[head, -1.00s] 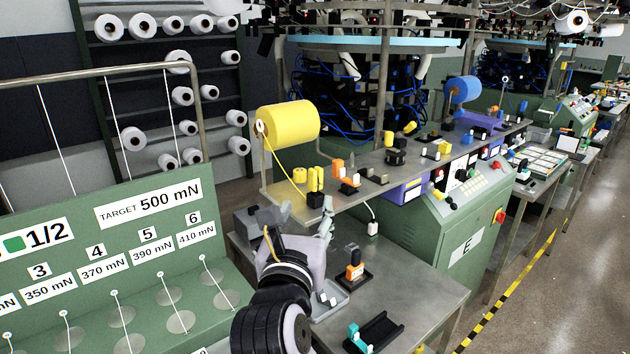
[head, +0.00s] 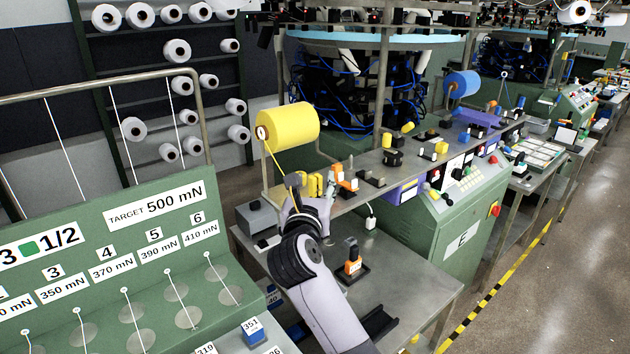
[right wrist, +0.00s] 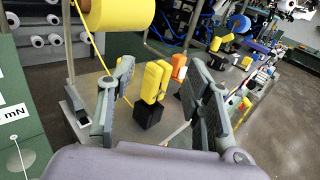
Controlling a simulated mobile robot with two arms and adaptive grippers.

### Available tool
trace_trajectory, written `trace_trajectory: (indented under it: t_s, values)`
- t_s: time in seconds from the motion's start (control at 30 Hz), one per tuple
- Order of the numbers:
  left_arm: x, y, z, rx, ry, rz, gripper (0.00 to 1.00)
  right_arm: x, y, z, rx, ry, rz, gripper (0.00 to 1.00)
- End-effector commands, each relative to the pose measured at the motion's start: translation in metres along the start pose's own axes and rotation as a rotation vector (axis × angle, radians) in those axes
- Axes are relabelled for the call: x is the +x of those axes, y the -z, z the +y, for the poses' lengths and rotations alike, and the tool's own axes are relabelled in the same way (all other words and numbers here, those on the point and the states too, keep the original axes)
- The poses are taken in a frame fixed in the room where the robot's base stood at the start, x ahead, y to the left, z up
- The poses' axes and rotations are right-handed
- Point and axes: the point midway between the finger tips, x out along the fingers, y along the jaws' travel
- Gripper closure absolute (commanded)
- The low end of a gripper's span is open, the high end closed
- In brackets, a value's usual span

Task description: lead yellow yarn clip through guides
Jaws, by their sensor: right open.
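A yellow yarn clip (right wrist: 153,82) stands upright in a black holder (right wrist: 148,115) on the metal shelf. In the head view the clip (head: 314,184) is partly hidden by my right gripper (head: 311,187). In the right wrist view my right gripper (right wrist: 158,72) is open. Its fingers stand left and right of the clip, apart from it. The yellow spool (head: 287,127) is at the shelf's left end, and it also shows in the right wrist view (right wrist: 120,12). Yellow yarn (right wrist: 97,58) runs from it down towards the holder. My left gripper is not in view.
An orange-and-white part (head: 344,178) stands just right of the clip, close to my right finger. Several small black, yellow and white parts (head: 393,150) sit farther along the shelf. The green tension board (head: 130,240) is at the left. A lower table (head: 410,275) lies below the shelf.

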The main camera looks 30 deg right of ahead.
Motion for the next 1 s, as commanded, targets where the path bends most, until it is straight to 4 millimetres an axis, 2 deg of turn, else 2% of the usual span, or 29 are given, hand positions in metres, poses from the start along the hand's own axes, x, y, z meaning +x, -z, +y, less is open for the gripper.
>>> trace_trajectory:
  t_s: [0.03, 0.2, 0.5, 1.0]
  values:
    - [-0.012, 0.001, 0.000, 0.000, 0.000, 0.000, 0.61, 0.008, -0.008, 0.000, -0.006, 0.002, -0.001, 0.54]
    - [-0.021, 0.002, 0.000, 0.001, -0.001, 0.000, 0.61, 0.029, -0.005, 0.001, -0.004, 0.002, -0.001, 0.54]
    - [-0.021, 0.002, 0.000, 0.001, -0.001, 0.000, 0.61, 0.034, -0.002, 0.001, -0.001, 0.000, 0.000, 0.54]
    - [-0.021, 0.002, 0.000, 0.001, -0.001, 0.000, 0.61, 0.034, -0.002, 0.001, -0.001, 0.000, 0.000, 0.88]
